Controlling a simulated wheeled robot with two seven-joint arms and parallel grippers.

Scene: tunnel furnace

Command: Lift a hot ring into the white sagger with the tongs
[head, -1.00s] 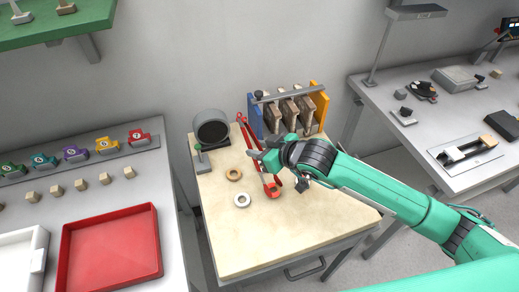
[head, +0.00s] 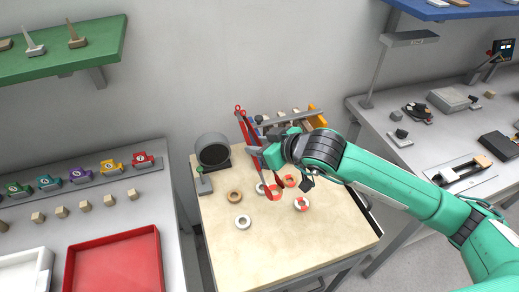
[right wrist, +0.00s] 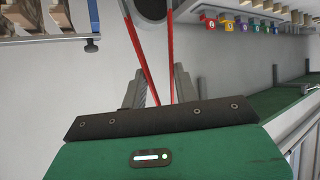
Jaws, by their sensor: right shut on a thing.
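My right gripper (head: 262,153) is shut on the long red tongs (head: 243,126) above the back middle of the cream-topped table. The tongs' two red arms (right wrist: 141,62) also run between my fingers in the right wrist view. Their lower end hangs by a red-orange ring (head: 273,193); I cannot tell whether they grip it. Two more rings with red parts, one behind (head: 290,181) and one to the right (head: 302,204), are nearby. A tan ring (head: 235,197) and a white ring (head: 243,222) lie left. I cannot make out which thing is the white sagger. My left gripper is out of view.
A dark-mouthed grey cylinder (head: 212,150) stands at the table's back left. A rack with a yellow end (head: 318,116) is behind my right arm, partly hidden. A red tray (head: 112,275) is on the left bench. The table's front is clear.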

